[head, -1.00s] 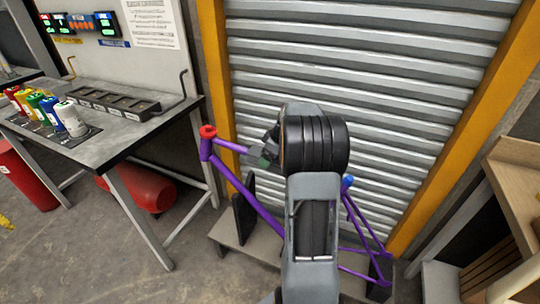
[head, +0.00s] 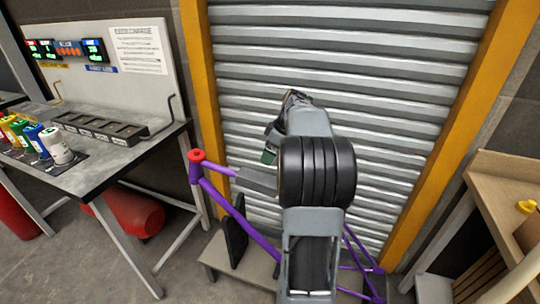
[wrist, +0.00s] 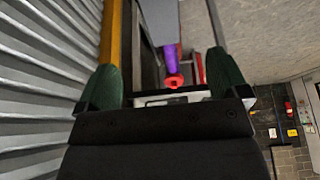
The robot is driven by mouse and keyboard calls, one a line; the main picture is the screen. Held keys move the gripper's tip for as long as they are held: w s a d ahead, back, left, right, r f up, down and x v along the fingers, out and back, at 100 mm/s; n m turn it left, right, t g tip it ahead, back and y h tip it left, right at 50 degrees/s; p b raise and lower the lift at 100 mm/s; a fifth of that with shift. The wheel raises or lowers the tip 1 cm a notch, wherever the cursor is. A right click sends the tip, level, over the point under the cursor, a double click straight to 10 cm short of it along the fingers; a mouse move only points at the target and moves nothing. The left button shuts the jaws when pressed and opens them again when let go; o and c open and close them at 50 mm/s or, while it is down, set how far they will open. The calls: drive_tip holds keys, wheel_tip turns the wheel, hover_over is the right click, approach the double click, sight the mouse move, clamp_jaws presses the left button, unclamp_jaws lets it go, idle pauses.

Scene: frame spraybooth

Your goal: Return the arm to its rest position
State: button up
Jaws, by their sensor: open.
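My gripper shows in the wrist view (wrist: 165,85) with its two green-padded fingers spread wide and nothing between them. In the head view my arm rises in front of the shutter and hides most of the gripper; one green finger pad (head: 270,155) shows. A purple bicycle frame (head: 240,222) stands on a low stand behind and below my arm. Its head tube has a red cap (head: 196,156). The red cap (wrist: 174,82) also appears beyond the fingers in the wrist view, apart from them. My arm covers the frame's middle.
A grey workbench (head: 100,170) at the left carries several coloured spray cans (head: 57,146) and a dark slotted rack (head: 98,128). A red tank (head: 128,212) lies under it. A ribbed metal shutter (head: 400,80) stands behind. A wooden shelf unit (head: 500,190) is at the right.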

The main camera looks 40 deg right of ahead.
idle(0.6)
drive_tip(key=s+a+f+m+g+h+p, duration=0.1)
drive_tip(key=s+a+f+m+p, duration=0.15)
drive_tip(key=s+a+m, duration=0.5)
drive_tip(key=s+a+r+p, duration=0.4)
drive_tip(key=a+p, duration=0.1)
drive_tip(key=a, duration=0.4)
drive_tip(key=s+a+r+n+h+p, duration=0.1)
drive_tip(key=s+a+r+p, duration=0.3)
drive_tip(key=a, duration=0.6)
drive_tip(key=shift+a+r+t+p, duration=0.25)
drive_tip(key=shift+r+t+p, duration=0.15)
drive_tip(key=shift+r+p, duration=0.25)
